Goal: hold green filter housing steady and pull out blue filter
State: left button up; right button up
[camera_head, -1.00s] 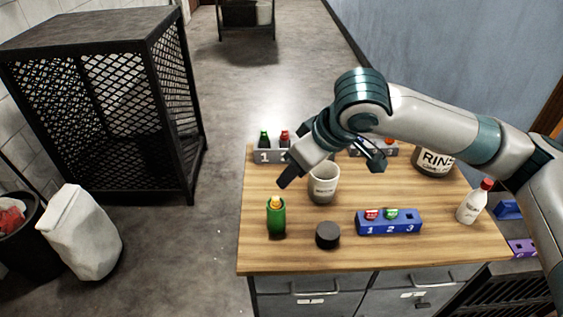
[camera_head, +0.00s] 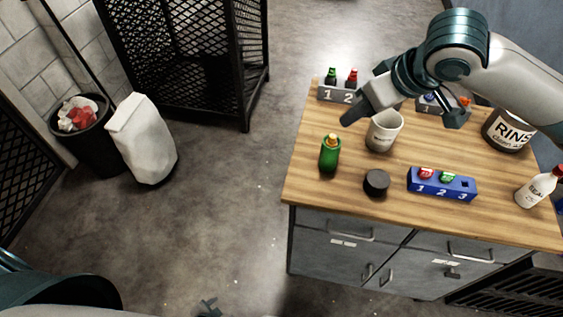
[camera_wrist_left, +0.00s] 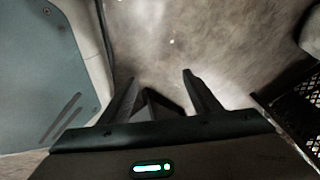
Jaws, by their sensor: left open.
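A green upright cylinder (camera_head: 329,158) with a yellow-orange top stands near the left edge of the wooden table; I cannot tell if it is the green filter housing. I cannot make out a blue filter. My right gripper (camera_head: 400,116) hangs above the table near the mug, apart from the green cylinder; its jaw opening is unclear. My left gripper is open and empty over bare floor in the left wrist view (camera_wrist_left: 160,88).
The wooden table (camera_head: 300,190) also holds a mug (camera_head: 384,133), a black round cap (camera_head: 376,183), a blue numbered rack (camera_head: 442,185), a grey rack (camera_head: 338,94) and a white bottle (camera_head: 538,187). A bin (camera_head: 88,140), white bag (camera_head: 142,140) and mesh cabinet stand left. Floor between is free.

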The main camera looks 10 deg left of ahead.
pick_arm(q)
jog(key=w+r+m+t+h, duration=0.1)
jog(key=w+r+m+t, duration=0.1)
jog(key=w+r+m, duration=0.5)
jog(key=w+r+t, duration=0.3)
jog(key=w+r, duration=0.2)
jog(key=w, duration=0.6)
jog(key=w+d+r+m+t+h, duration=0.35)
jog(key=w+r+m, duration=0.65)
jog(key=r, duration=0.7)
jog(key=w+d+r+m+h, duration=0.2)
jog(key=d+r+m, duration=0.15)
jog(key=r, duration=0.35)
jog(key=w+d+r+m+h, duration=0.25)
jog(key=r+m, duration=0.25)
jog(key=r, duration=0.3)
notch_tip(320, 180, up, 7)
jog(key=d+m+h, duration=0.2)
jog(key=m+h, duration=0.1)
jog(key=m, duration=0.3)
jog(key=m+g+h, duration=0.2)
jog(key=m+g, duration=0.1)
jog(key=m, duration=0.5)
send_near(329, 153)
jog(key=a, duration=0.3)
jog(key=shift+d+f, duration=0.15)
jog(key=shift+f, duration=0.3)
jog(key=shift+w, duration=0.15)
jog(key=x, duration=1.7)
jog(key=shift+d+r, duration=0.2)
